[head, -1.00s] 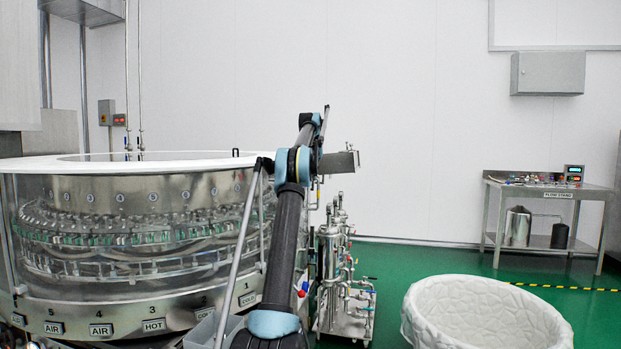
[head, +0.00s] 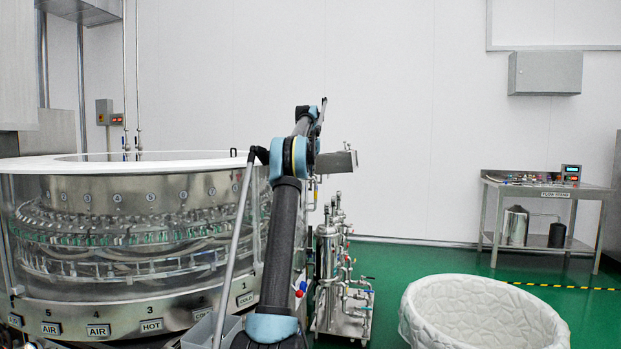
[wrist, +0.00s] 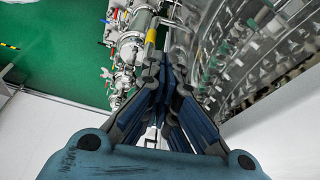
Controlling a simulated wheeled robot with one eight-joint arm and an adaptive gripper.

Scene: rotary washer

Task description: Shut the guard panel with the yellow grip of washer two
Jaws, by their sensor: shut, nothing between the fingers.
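The washer (head: 150,312) is a large round machine with a white top rim and clear guarding, at the left of the head view. A small yellow grip (wrist: 152,35) shows in the wrist view, just beyond my fingertips and slightly left of them. I cannot tell whether they touch it. The clear guarding (wrist: 212,38) lies to the right of the grip in the wrist view; the panel's exact edges are unclear. My gripper (wrist: 166,75) is shut and empty.
A steel skid of pipes and filters (head: 342,265) stands right of the washer. A white round tub (head: 480,320) is at front right. A flow stand table (head: 540,188) stands by the back wall. Green floor (head: 420,265) is clear between them.

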